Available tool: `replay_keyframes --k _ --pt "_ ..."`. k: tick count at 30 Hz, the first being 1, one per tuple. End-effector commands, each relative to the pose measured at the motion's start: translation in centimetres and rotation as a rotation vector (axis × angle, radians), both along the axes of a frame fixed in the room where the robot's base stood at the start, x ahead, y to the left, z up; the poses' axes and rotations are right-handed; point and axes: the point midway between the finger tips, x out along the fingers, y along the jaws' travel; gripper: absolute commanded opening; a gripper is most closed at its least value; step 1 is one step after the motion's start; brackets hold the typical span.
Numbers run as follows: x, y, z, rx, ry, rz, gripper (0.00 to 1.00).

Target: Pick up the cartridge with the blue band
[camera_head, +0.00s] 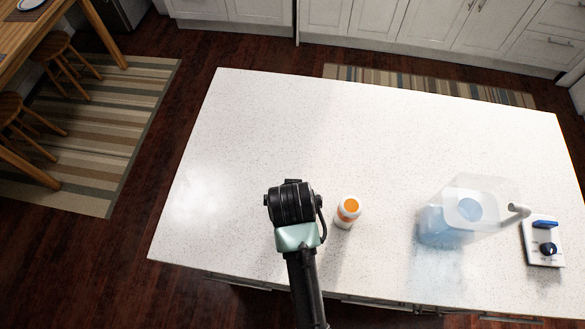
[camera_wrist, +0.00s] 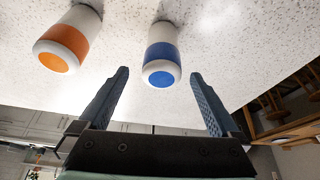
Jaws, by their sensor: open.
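The cartridge with the blue band (camera_wrist: 162,52) is white with a blue end and stands on the white countertop in the wrist view. It lies ahead of my gripper (camera_wrist: 160,92), between the lines of the two fingers and apart from them. My gripper is open and empty. A similar white cartridge with an orange band (camera_wrist: 69,42) is to its left in the wrist view. In the head view the orange cartridge (camera_head: 347,212) stands just right of my arm; the blue-banded one is hidden there behind my arm.
The white speckled counter (camera_head: 300,130) is mostly clear behind and left of my arm. A translucent bluish container (camera_head: 455,215) with a grey spout stands to the right. A small white device with a blue part and dark knob (camera_head: 542,244) sits near the right edge.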

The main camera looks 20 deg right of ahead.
Motion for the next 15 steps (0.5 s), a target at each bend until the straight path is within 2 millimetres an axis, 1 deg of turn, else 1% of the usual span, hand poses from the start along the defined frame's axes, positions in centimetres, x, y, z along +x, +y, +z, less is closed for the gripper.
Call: replay_keyframes --k 6,10,15 --pt "0.8 -0.2 -2.5 0.0 0.002 -0.001 0.99" --pt "1.1 -0.4 -3.3 0.0 0.0 0.0 0.99" --pt "1.2 -0.4 -3.6 0.0 -0.001 0.0 0.99"
